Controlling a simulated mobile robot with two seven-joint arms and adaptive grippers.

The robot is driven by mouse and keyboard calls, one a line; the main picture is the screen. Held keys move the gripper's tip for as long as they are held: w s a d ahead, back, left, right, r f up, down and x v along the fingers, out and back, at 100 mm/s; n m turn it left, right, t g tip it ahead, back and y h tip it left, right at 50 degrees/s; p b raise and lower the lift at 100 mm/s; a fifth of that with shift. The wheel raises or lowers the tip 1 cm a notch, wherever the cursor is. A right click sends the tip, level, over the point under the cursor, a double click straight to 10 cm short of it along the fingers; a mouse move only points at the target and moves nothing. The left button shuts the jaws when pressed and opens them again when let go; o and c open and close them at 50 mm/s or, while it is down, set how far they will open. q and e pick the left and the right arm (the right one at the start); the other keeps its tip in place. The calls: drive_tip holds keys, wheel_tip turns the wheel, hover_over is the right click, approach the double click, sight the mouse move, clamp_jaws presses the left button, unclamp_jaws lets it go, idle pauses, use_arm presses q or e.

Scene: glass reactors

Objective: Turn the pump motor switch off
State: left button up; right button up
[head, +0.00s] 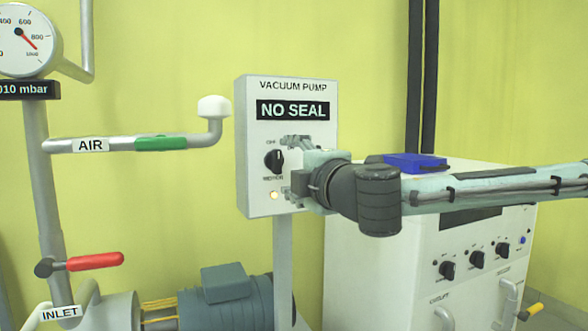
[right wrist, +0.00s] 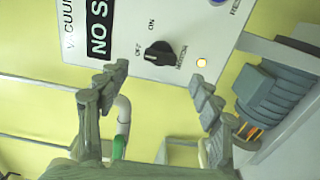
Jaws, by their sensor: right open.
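The pump motor switch is a black rotary knob (head: 274,160) on the white vacuum pump panel (head: 258,228). OFF is printed above it and MOTOR below; the wrist view also shows ON. I cannot tell for sure which mark the knob points to. A small lamp (head: 274,195) below it glows pale orange. My right gripper (head: 288,166) is open and empty in front of the panel, just right of the knob. In the right wrist view, the knob (right wrist: 158,53) shows beyond the gap between the open fingers (right wrist: 157,78), apart from both. My left gripper is not in view.
The panel display (head: 293,110) reads NO SEAL. An AIR pipe with a green valve handle (head: 160,143) and a red-handled valve (head: 95,261) are at left. A grey motor (head: 226,300) lies below. A white cabinet with knobs (head: 400,270) stands at right, behind my arm.

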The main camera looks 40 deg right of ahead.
drive_tip(key=shift+v, duration=0.95)
